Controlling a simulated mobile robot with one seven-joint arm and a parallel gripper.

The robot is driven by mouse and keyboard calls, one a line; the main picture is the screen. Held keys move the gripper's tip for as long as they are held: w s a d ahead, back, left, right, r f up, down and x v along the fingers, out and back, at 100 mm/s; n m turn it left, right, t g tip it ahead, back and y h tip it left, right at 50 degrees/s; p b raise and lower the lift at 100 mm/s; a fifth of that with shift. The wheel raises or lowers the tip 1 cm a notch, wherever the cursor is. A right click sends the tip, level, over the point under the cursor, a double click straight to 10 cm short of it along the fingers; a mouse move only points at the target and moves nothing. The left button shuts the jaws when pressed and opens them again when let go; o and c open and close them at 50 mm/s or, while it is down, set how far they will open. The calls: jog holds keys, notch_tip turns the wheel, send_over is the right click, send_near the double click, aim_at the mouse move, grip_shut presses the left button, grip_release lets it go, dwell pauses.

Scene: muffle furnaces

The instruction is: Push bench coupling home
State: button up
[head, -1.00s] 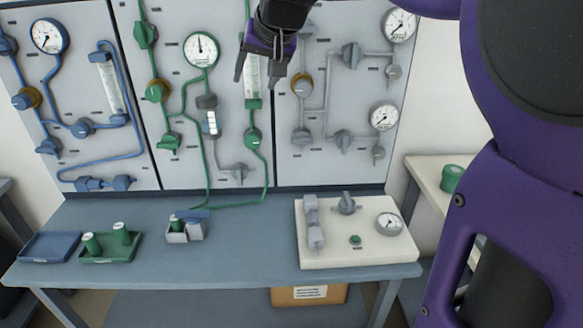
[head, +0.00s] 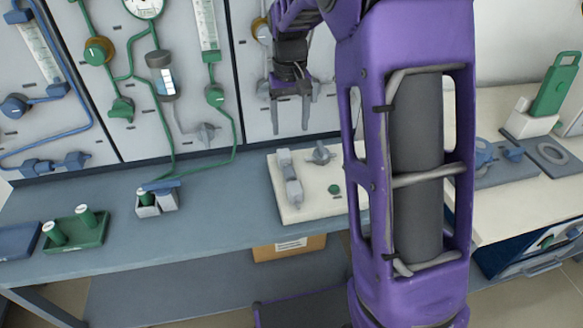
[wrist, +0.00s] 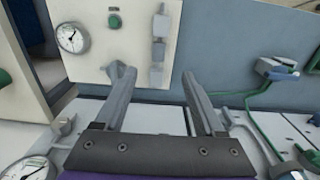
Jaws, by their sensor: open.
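The bench coupling (head: 290,180) is a grey jointed fitting lying on the cream board (head: 308,207) on the bench. A grey valve knob (head: 320,154) sits to its right on the same board. My gripper (head: 291,112) hangs above and behind the board, in front of the wall panel, open and empty. In the wrist view my gripper's two fingers (wrist: 155,75) are spread. The coupling (wrist: 158,45) shows beyond and between them, apart from both. The gauge (wrist: 71,37) and green button (wrist: 114,20) lie to its left there.
A small grey holder with a green-topped vial (head: 150,200) stands left of the board. A green tray (head: 77,232) with green cylinders sits farther left. A side table (head: 490,205) is at right. The bench between holder and board is clear.

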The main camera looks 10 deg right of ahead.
aim_at(291, 179)
notch_tip(291, 179, down, 18)
jog(key=b, duration=0.2)
jog(key=shift+d+r+b, duration=0.1)
jog(key=shift+d+b, duration=0.05)
jog(key=shift+b, duration=0.25)
grip_shut()
dwell(1.3)
